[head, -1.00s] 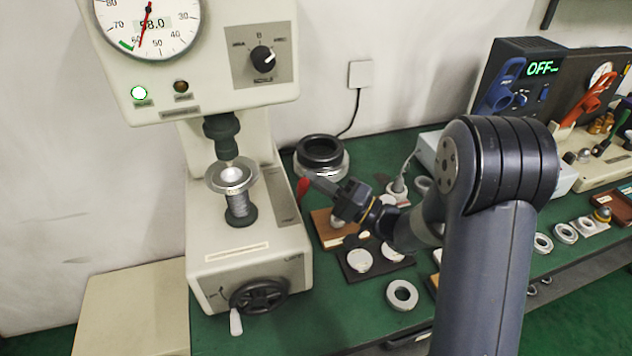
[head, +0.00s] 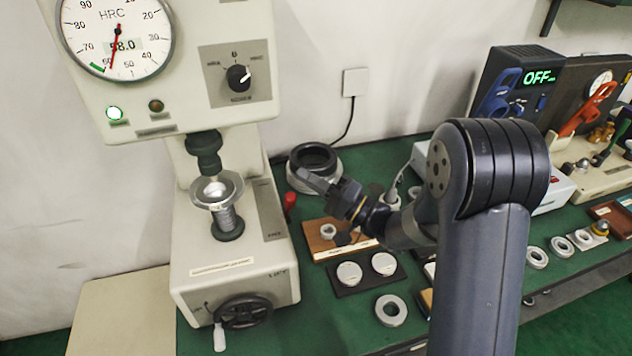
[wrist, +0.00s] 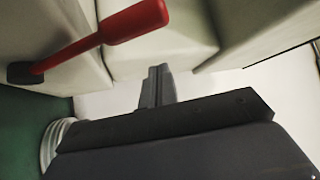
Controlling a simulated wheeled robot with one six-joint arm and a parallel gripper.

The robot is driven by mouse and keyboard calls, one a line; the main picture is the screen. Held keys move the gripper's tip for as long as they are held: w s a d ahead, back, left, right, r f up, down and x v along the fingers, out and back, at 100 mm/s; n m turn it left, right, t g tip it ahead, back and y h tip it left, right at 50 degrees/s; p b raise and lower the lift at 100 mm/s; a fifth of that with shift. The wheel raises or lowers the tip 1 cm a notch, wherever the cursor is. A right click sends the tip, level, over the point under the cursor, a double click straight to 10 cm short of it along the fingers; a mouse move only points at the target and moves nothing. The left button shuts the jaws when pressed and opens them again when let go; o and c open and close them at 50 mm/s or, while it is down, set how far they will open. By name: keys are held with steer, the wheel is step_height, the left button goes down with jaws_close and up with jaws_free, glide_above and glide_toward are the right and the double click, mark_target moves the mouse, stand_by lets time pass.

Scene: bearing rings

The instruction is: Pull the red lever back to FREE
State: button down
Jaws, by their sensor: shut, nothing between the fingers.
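The red lever (head: 290,201) sticks out from the right side of the pale hardness tester (head: 235,262). My gripper (head: 303,174) is shut and empty, just above and to the right of the lever in the head view. In the wrist view my gripper's fingers (wrist: 157,80) are together, below the grip with a visible gap. Any FREE marking is not readable.
A dark ring on a light base (head: 315,165) stands behind my gripper. A wooden block (head: 318,252) and a dark tray with pale discs (head: 345,287) lie in front on the green bench. A handwheel (head: 243,312) is on the tester's front.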

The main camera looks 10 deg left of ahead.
steer(key=b+v, duration=0.2)
steer(key=v, duration=0.8)
steer(key=shift+w+f, duration=0.15)
steer(key=shift+f, duration=0.15)
steer(key=shift+a, duration=0.1)
stand_by(0.8)
